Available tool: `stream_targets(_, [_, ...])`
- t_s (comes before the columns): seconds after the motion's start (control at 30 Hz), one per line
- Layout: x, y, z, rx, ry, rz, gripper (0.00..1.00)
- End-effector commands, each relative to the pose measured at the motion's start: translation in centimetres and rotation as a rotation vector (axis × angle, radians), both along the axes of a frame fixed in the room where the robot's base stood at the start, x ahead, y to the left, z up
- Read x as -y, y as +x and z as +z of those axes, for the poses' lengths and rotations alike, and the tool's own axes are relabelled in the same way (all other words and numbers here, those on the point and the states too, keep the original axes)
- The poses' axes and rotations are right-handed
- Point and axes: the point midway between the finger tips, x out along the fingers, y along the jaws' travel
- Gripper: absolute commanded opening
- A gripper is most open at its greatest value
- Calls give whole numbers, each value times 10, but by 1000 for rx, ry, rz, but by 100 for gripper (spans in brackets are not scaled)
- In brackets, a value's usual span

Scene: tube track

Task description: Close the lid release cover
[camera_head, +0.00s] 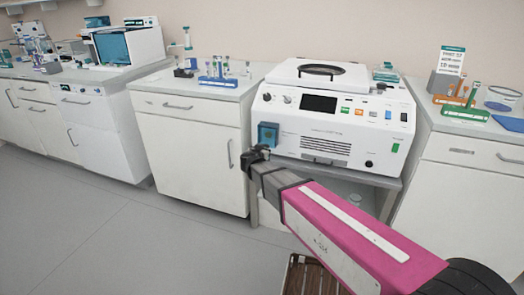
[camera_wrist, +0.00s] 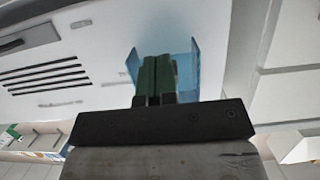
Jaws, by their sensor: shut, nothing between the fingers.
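The white benchtop machine (camera_head: 336,118) has a translucent blue cover (camera_head: 268,135) at the left end of its front face. I take this for the lid release cover. In the wrist view the blue cover (camera_wrist: 188,66) shows behind and on both sides of the fingers, with a side panel angled out from the white face. How far it stands open I cannot tell. My gripper (camera_head: 257,152) is just below and in front of the cover. Its green fingers (camera_wrist: 157,78) are together and empty, overlapping the cover in view. Contact is unclear, and the fingers hide the cover's middle.
The machine stands on a grey bench (camera_head: 330,170) between white cabinets. A tube rack (camera_head: 217,78) is on the left counter, and orange and green racks (camera_head: 458,98) are on the right counter. A brown slatted crate (camera_head: 312,275) is on the floor below my arm.

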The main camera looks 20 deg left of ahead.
Motion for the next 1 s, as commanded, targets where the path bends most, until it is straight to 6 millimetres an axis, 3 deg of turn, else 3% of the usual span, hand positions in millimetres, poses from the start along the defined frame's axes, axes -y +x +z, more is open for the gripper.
stream_targets(0.37, [1, 10, -8, -1, 1, -2, 0])
stream_targets(1.0, [1, 10, -9, -1, 1, -3, 0])
